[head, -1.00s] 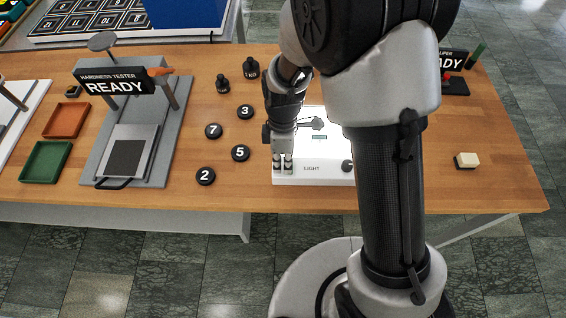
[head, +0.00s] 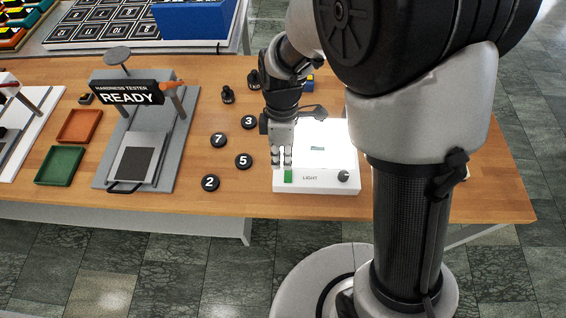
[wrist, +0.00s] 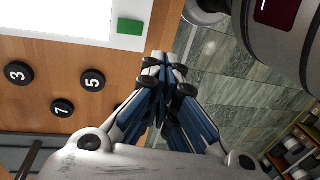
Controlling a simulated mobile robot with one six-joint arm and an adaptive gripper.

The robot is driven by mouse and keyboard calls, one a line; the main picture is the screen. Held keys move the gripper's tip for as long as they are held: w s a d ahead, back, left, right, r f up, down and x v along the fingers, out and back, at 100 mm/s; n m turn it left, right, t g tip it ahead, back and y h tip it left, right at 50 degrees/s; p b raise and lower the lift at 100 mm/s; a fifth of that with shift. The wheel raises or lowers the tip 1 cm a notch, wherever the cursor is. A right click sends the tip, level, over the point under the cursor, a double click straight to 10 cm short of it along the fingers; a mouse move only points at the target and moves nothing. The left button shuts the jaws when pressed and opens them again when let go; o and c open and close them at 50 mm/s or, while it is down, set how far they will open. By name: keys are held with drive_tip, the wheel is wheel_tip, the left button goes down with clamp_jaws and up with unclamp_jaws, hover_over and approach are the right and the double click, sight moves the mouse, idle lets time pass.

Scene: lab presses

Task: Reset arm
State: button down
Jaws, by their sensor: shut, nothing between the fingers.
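My gripper (head: 281,160) is shut and empty, pointing down over the left front part of the white light box (head: 330,183) in the head view. In the wrist view its closed fingers (wrist: 170,75) show beside the table's front edge. A small green piece (head: 288,176) shows at the light box's front left, close to my fingertips in the head view. In the wrist view the green piece (wrist: 130,26) lies on the white box, apart from the fingers. My arm hides part of the table's right side.
Several black numbered discs, such as the 5 disc (head: 244,161), lie left of the light box. The hardness tester (head: 150,130), an orange tray (head: 79,126) and a green tray (head: 60,165) stand farther left. Black weights (head: 228,94) stand behind the discs. Bare table lies at right (head: 500,185).

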drive_tip(key=shift+s+r, duration=0.15)
drive_tip(key=shift+r, duration=0.45)
drive_tip(key=shift+s+r, duration=0.15)
drive_tip(key=shift+r, duration=0.45)
drive_tip(key=s+d+r+m+t+b, duration=0.2)
drive_tip(key=s+d+r+m+t, duration=0.15)
drive_tip(key=d+r+m, duration=0.65)
drive_tip(key=s+d+r+m+t+b, duration=0.1)
drive_tip(key=s+d+r+m+t, duration=0.2)
drive_tip(key=s+m, duration=0.4)
drive_tip(key=shift+s+d+r+m+b, duration=0.35)
drive_tip(key=shift+s+d, duration=0.4)
drive_tip(key=shift+s, duration=0.35)
